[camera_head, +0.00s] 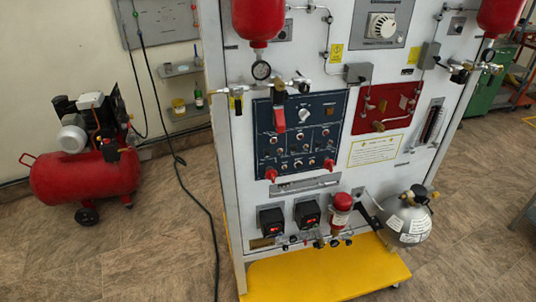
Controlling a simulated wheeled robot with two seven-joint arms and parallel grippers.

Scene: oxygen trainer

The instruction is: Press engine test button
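The oxygen trainer (228,170) is a tall white panel rack on a yellow base (320,274). A dark blue control panel (318,112) at its middle carries several small round knobs or buttons, red-handled parts along its lower edge, and a pale knob near its top. A red panel (384,108) is to its right. The labels are too small to read, so I cannot tell which control is the engine test button. Neither of my grippers is in view.
A red air compressor (85,178) stands on the floor at left. A black cable (197,180) runs down to the floor between it and the rack. A grey round tank (408,218) sits at the rack's lower right. The brown floor (130,255) in front at left is mostly clear.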

